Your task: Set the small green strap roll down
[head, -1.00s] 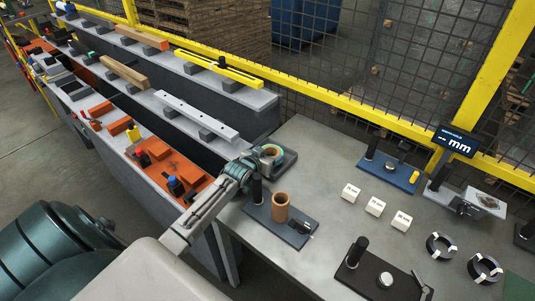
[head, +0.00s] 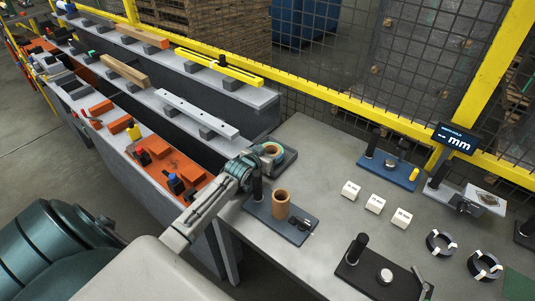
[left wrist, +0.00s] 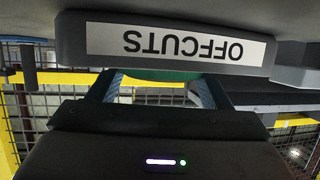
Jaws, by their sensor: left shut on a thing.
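The small green strap roll (head: 272,150), with a brown core, shows at the far left corner of the grey table in the head view. My left gripper (head: 254,164) is shut on its near side. In the left wrist view a green edge of the roll (left wrist: 160,75) shows between the two fingers of my left gripper (left wrist: 160,88). A grey tray (head: 288,164) is at the roll, and its wall label in the wrist view reads OFFCUTS (left wrist: 175,42), upside down. I cannot tell whether the roll touches the tray's floor. My right gripper is not in view.
Close in front stand a brown tube (head: 281,205) and a black post (head: 257,185) on a dark plate (head: 300,234). White blocks (head: 375,204), a blue plate (head: 388,173) and black rings (head: 441,243) lie to the right. A rack with bars stands left.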

